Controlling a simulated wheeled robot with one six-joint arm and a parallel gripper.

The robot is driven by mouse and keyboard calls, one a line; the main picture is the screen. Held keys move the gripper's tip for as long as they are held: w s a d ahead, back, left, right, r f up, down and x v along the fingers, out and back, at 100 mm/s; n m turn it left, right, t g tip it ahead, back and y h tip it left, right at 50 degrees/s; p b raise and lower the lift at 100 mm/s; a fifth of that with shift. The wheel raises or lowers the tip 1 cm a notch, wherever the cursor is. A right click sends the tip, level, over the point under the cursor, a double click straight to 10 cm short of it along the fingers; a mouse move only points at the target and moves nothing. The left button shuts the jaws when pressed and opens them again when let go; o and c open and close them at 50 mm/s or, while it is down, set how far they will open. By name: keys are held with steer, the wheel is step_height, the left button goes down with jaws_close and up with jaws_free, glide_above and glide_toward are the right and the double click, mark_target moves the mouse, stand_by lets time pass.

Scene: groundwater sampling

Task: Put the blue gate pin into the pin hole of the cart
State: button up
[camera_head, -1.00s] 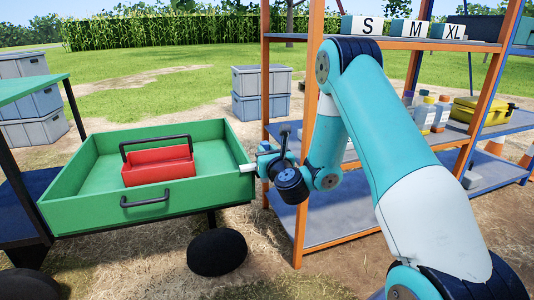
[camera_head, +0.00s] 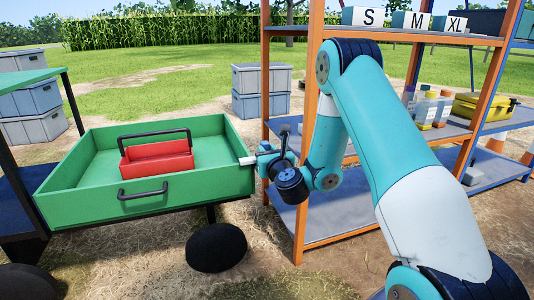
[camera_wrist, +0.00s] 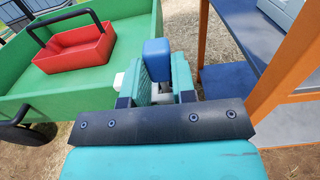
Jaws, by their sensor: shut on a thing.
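The blue gate pin (camera_wrist: 156,58) is held upright between the fingers of my gripper (camera_wrist: 162,80), its blue head showing above them in the wrist view. The gripper is shut on it. In the head view my gripper (camera_head: 262,158) is at the right front corner of the green cart (camera_head: 95,200), close to a white block (camera_head: 247,161) on that corner. The white block also shows in the wrist view (camera_wrist: 118,81), just left of the fingers. The pin's lower end and the pin hole are hidden; I cannot tell whether the pin touches the cart.
A red tray (camera_head: 158,157) with a black handle sits in the cart. An orange-framed shelf (camera_head: 309,110) stands close to the right of my gripper. Grey crates (camera_head: 261,90) stand behind on the ground.

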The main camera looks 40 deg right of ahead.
steer(key=shift+f+b, duration=0.8)
steer(key=shift+f, duration=0.05)
steer(key=o, duration=1)
